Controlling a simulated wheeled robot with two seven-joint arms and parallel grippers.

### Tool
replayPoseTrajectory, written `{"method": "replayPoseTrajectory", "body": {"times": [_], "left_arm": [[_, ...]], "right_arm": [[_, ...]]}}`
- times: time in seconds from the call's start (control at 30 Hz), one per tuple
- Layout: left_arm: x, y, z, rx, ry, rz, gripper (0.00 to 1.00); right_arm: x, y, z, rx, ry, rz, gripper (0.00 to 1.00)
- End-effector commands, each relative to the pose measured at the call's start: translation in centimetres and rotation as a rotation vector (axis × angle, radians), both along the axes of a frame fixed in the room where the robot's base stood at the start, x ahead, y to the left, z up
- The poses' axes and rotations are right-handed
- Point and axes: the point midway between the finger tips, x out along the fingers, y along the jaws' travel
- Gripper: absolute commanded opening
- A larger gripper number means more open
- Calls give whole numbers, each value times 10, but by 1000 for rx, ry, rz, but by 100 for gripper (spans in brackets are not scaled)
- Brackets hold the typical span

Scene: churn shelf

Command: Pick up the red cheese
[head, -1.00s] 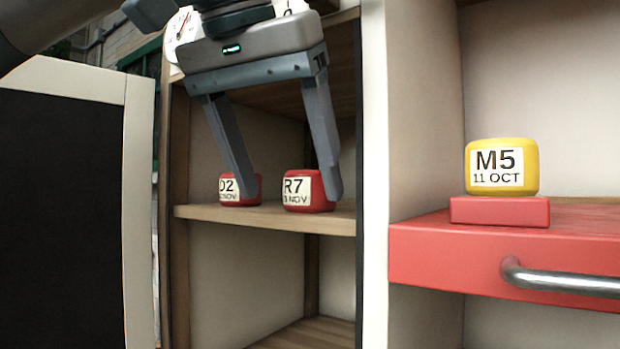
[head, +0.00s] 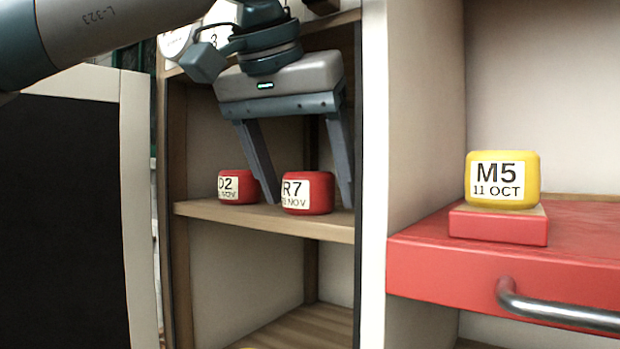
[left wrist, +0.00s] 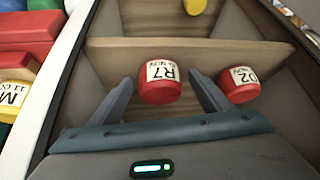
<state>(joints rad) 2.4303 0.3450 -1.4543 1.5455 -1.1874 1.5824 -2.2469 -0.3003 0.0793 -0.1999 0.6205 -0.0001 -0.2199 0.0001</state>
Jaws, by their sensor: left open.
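Two red cheeses stand on the wooden shelf (head: 250,217) of the narrow cabinet. The one labelled R7 (head: 320,193) is on the right, and the one labelled D2 (head: 243,196) is on the left. My left gripper (head: 312,202) is open, with its fingers reaching down on either side of the R7 cheese. In the left wrist view, the R7 cheese (left wrist: 160,92) lies ahead between the open fingertips, and the D2 cheese (left wrist: 238,86) is outside the right finger. Whether the fingers touch either cheese I cannot tell. My right gripper is not in view.
A yellow M5 cheese (head: 503,167) stands on a red block (head: 497,228) on a red drawer front shelf (head: 440,262) with a metal handle (head: 560,310). A white upright (head: 373,150) divides the bays. A dark panel with a pale frame (head: 140,200) is at left.

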Motion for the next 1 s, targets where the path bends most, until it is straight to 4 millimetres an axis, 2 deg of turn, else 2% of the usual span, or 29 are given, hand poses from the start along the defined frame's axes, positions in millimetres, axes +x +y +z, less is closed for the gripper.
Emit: {"method": "replayPoseTrajectory", "body": {"times": [0.47,0.5,0.7,1.0], "left_arm": [[0,0,-2,-1,0,-1,72],[0,0,-2,-1,0,-1,69],[0,0,-2,-1,0,-1,23],[0,0,-2,-1,-1,-1,23]], "right_arm": [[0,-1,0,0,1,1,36],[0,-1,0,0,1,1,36],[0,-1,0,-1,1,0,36],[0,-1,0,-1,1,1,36]]}}
